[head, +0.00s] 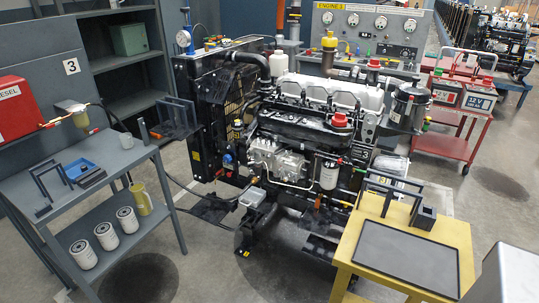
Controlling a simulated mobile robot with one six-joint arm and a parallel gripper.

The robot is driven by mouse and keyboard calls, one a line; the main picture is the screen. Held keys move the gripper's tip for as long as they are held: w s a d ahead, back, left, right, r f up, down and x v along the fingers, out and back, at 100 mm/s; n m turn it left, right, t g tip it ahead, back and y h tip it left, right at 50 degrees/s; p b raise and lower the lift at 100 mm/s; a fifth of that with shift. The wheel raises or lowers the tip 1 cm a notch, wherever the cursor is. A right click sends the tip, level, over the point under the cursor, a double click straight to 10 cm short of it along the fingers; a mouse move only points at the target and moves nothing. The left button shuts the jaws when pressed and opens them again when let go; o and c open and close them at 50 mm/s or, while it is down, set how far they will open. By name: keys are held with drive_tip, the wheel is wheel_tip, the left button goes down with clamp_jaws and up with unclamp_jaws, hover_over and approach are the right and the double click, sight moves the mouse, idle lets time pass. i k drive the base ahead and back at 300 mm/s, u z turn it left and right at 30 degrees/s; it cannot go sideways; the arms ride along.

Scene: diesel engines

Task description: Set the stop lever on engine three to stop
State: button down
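The engine (315,130) stands on a stand in the middle of the head view, with a silver valve cover and a red cap on top. A yellow sign reading ENGINE, its number small and probably 3 (331,6), tops the gauge panel behind it. A plate marked 3 (71,66) is on the wall at left. A silver pump body (278,158) with thin pipes sits on the engine's near side, left of a white filter (329,174). I cannot make out the stop lever or its position for certain. My gripper is not in view.
A grey two-level cart (150,150) with filters and a blue tray stands at left. A yellow table (452,240) with a dark mat stands at front right. A red battery cart (440,148) is behind it. Bare floor lies in front of the engine, between the cart and yellow table.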

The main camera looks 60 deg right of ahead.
sight(285, 153)
drive_tip(key=i, duration=0.9)
